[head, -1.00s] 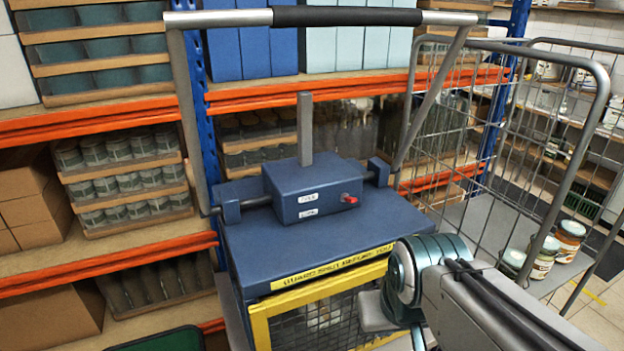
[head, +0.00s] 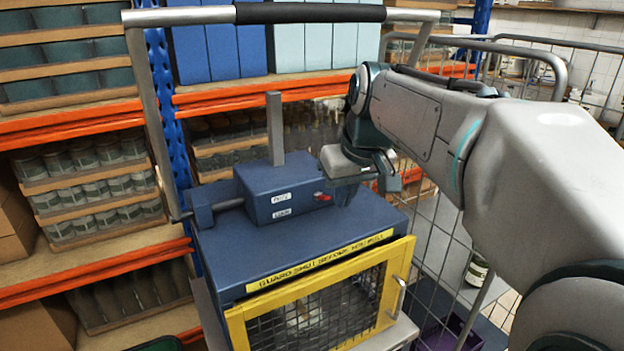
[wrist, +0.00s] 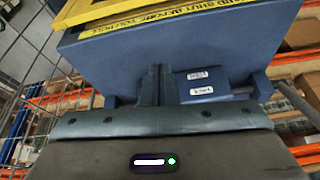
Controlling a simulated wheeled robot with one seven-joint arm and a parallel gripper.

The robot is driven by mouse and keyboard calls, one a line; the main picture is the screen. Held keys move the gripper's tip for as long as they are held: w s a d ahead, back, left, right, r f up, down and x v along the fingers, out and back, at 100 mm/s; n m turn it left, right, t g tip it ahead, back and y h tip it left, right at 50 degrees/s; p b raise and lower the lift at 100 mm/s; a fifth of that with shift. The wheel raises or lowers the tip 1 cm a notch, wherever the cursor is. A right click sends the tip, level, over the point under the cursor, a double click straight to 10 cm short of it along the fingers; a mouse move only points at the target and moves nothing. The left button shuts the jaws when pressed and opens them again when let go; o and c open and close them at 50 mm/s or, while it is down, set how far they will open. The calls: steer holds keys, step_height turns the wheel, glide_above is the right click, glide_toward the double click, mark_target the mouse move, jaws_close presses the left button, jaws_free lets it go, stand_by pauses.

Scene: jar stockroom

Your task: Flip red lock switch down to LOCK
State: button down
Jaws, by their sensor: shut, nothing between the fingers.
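The red lock switch (head: 321,197) sticks out of the right part of the front of a blue box (head: 258,200) on top of the blue machine. Two white labels (head: 281,205) are stacked to its left; the lower one reads LOCK. I cannot tell clearly which label the switch points to. My gripper (head: 343,196) is shut and empty, its fingertips just right of the switch in the head view; I cannot tell if they touch. In the wrist view the closed fingers (wrist: 155,84) reach toward the blue box (wrist: 205,84); the switch does not show there, apparently hidden by the fingers.
A grey lever (head: 275,128) stands upright behind the box. A large handle bar (head: 300,14) arches over the machine. A yellow-framed mesh guard (head: 318,305) is below the top. A wire cage trolley (head: 556,75) stands on the right, shelves behind.

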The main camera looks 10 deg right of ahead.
steer(key=n, duration=0.1)
glide_toward(322, 195)
steer(key=v, duration=0.4)
steer(key=shift+s+d+r, duration=0.1)
steer(key=shift+s+d, duration=0.05)
steer(key=shift+s, duration=0.15)
steer(key=p+x, duration=0.1)
steer(key=x, duration=0.9)
